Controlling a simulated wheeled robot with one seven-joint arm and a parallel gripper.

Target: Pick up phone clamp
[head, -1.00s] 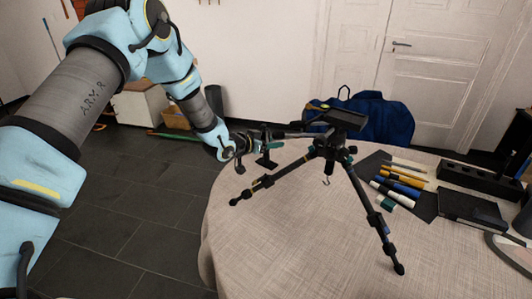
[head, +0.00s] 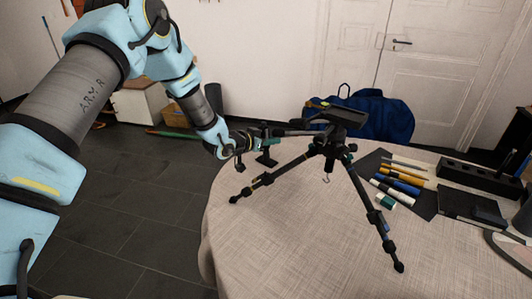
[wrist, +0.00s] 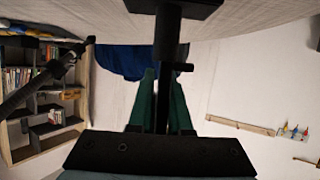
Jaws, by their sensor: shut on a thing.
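The phone clamp (head: 267,160) is a small black piece with a stem and a flat foot, at the left side of the table beside the tripod (head: 335,135). My gripper (head: 268,143) reaches it from the left, its green fingers around the stem. In the wrist view, my gripper (wrist: 160,105) is shut on the black stem of the phone clamp (wrist: 168,45). The foot shows at the top edge, close to the tabletop. I cannot tell whether it touches the table. The fingers hide part of the stem.
The black tripod stands with spread legs on the round cloth-covered table (head: 290,240), its handle reaching left close to my gripper. Markers (head: 400,180) lie on a dark mat at the right, near a black holder (head: 480,178). The table's front is clear.

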